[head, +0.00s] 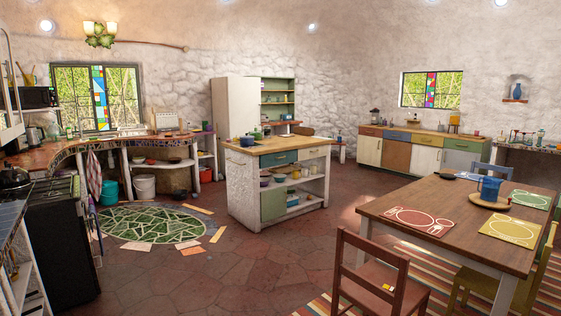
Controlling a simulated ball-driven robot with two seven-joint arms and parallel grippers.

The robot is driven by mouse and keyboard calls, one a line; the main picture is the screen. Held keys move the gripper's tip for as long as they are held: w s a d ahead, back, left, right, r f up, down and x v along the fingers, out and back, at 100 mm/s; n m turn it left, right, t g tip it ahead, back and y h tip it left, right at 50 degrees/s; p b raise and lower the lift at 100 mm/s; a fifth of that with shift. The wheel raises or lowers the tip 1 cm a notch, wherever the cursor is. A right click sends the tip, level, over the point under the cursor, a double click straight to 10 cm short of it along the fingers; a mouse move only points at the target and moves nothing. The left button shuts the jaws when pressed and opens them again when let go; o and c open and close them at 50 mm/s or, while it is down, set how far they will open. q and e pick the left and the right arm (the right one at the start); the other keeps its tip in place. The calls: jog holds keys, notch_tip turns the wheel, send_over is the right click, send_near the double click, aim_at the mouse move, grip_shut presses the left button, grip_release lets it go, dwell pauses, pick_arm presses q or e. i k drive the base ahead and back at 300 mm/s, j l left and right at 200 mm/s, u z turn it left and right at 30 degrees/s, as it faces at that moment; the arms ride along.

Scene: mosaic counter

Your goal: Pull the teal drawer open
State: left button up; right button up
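A teal drawer (279,158) sits in the upper front of the kitchen island (241,180) in the middle of the room. Its front looks flush with the island, so it appears closed. A small knob or handle on it is too small to make out. A white drawer front (313,153) is beside it on the right, with open shelves and a green door below. Neither of my grippers shows in the head view, and the island stands some way off across the floor.
A dining table (385,209) with a wooden chair (372,275) stands at front right. A black stove (62,245) is at left. A green mosaic (150,222) with loose tiles lies on the floor. Open floor (235,265) lies before the island.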

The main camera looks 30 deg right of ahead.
aim_at(271, 156)
jog(key=i+l+z, duration=0.55)
jog(key=i, duration=0.25)
jog(key=i+l, duration=0.15)
jog(key=i, duration=0.45)
jog(key=i+l+z, duration=0.15)
jog(key=i, duration=0.5)
jog(key=i+u, duration=0.35)
jog(key=i, duration=0.25)
jog(key=i+u, duration=0.35)
jog(key=i, duration=0.25)
jog(key=i+z, duration=0.25)
jog(key=i, duration=0.25)
jog(key=i+j+z, duration=0.25)
jog(key=i, duration=0.25)
jog(key=i+l+z, duration=0.2)
jog(key=i+z, duration=1)
jog(key=i+l, duration=0.15)
jog(key=i, duration=0.35)
jog(key=i+l, duration=0.15)
jog(key=i, duration=0.3)
jog(key=i+l+u, duration=0.85)
jog(key=l+u, duration=0.15)
jog(key=i+l+u, duration=0.2)
jog(key=l+u, duration=0.15)
jog(key=l, duration=0.25)
